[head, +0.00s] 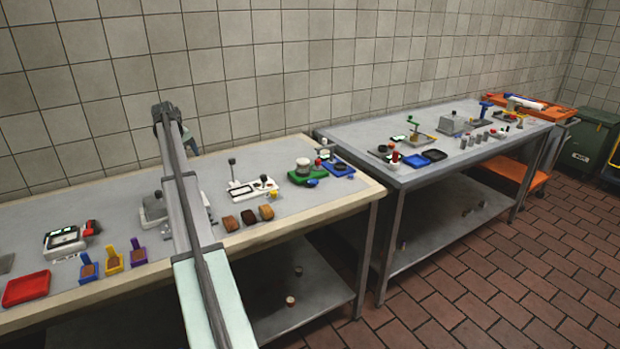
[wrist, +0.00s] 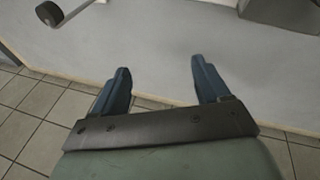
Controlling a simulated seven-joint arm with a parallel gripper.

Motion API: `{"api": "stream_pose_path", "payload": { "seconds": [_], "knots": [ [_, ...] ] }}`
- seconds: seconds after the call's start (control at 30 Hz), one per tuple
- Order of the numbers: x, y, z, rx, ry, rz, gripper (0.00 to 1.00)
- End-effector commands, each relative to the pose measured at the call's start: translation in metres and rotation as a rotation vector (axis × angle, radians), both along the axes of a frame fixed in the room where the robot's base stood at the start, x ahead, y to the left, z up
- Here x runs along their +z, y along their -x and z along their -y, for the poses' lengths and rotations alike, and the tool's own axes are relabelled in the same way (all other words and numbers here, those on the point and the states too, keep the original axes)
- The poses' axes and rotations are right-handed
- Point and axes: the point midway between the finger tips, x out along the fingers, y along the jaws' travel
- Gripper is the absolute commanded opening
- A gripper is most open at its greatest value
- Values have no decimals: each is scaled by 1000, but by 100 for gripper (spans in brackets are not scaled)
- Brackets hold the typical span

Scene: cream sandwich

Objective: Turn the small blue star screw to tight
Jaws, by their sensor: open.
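A small blue knob (head: 312,182) sits at the front edge of a green-based device (head: 305,174) near the right end of the near table. It may be the blue star screw, but it is too small to make out a star shape. My gripper (wrist: 160,76) is open and empty, with its two dark blue fingers wide apart over the table in the wrist view. In the head view my arm mostly hides the gripper, which is to the left of the green device and well apart from it. No blue screw shows in the wrist view.
The wall is tiled.

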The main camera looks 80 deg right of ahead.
Motion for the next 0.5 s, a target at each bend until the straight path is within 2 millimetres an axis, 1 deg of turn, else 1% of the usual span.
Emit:
{"api": "stream_pose_path", "payload": {
  "seconds": [0.03,0.07,0.1,0.17,0.2,0.27,0.3,0.37,0.4,0.47,0.5],
  "knots": [
    [5,21,24,-8,-16,-6,75],
    [7,33,35,-8,-25,-9,75],
    [10,50,49,-8,-38,-11,75],
    [15,75,70,-8,-58,-16,75],
    [18,92,83,-7,-70,-17,75],
    [23,118,102,-6,-89,-20,75],
    [26,135,114,-4,-102,-20,75],
    [31,163,132,-1,-120,-20,75],
    [34,181,143,1,-133,-19,75],
    [39,210,159,4,-150,-17,75],
    [43,229,169,6,-162,-16,75]
  ]
}}
